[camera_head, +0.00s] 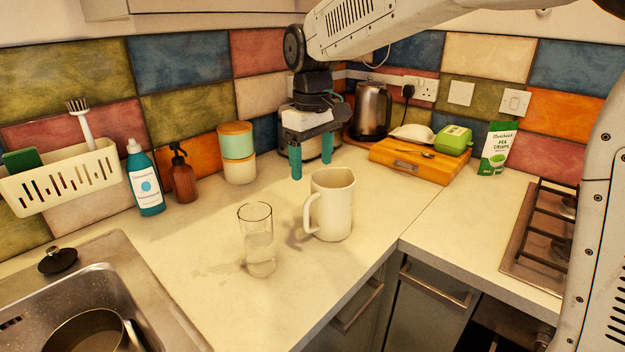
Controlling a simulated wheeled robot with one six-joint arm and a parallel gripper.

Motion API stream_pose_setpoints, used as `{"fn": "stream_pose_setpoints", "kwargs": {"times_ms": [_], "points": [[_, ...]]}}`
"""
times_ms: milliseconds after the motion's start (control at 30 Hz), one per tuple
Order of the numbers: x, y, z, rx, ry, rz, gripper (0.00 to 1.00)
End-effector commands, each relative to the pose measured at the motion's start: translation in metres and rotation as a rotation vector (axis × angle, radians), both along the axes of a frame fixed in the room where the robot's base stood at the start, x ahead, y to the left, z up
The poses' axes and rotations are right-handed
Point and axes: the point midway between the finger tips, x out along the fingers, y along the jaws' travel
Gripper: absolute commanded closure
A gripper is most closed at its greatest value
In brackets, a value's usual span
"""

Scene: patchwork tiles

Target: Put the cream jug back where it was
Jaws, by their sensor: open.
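The cream jug (333,207) stands upright on the worktop near the inner corner, its handle toward the left. My gripper (311,170) hangs above and behind the jug, with its two teal fingers pointing down and apart. It is open, and nothing shows between the fingers. The lower tips are close to the jug's rim in the picture, but I see no contact.
A glass (258,240) stands just left of the jug. Behind are a kettle (371,110), a wooden board (421,160) with items on it, and stacked canisters (239,170). The sink (95,285) is at left, the hob (540,235) at right.

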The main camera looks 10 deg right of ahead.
Motion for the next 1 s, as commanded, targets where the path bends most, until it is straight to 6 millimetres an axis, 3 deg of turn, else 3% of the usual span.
{"fn": "stream_pose_setpoints", "kwargs": {"times_ms": [333, 467, 567, 733, 1000], "points": [[-0.002, -0.002, 0.012, 0.000, 0.000, -0.005, 0.28], [-0.023, -0.021, 0.021, 0.004, -0.011, -0.053, 0.28], [-0.058, -0.050, 0.031, 0.009, -0.025, -0.130, 0.28], [-0.139, -0.102, 0.033, 0.019, -0.051, -0.301, 0.28], [-0.258, -0.152, -0.003, 0.035, -0.090, -0.553, 0.28]]}}
